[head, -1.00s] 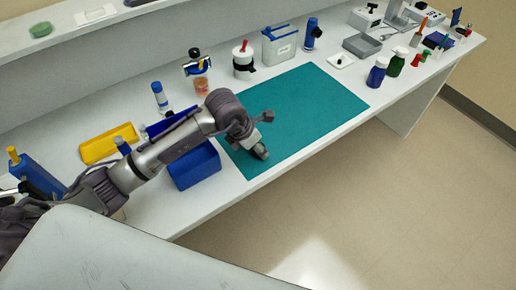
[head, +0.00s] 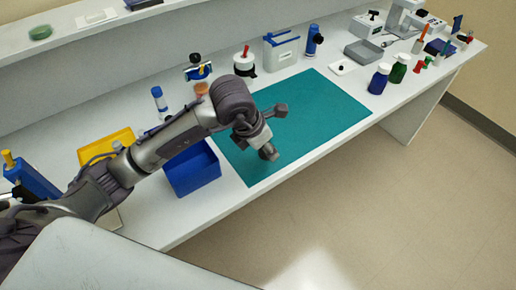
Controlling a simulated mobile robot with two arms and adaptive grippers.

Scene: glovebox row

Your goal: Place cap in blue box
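The blue box (head: 193,172) is an open, empty-looking bin on the white bench, at the near left edge of the teal mat. My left gripper (head: 276,131) hangs over the left part of the mat, to the right of the box. Its two fingers are spread apart, and only bare mat shows between them. I cannot make out a loose cap on the mat; the arm hides part of the bench behind it. My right gripper is not in view.
A yellow tray (head: 106,146) lies left of the box, partly behind my arm. Bottles and containers line the back, including a white pot (head: 245,62) and a blue-lidded container (head: 281,50). Blue (head: 379,79) and green (head: 398,70) bottles stand right. The teal mat (head: 325,100) is clear.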

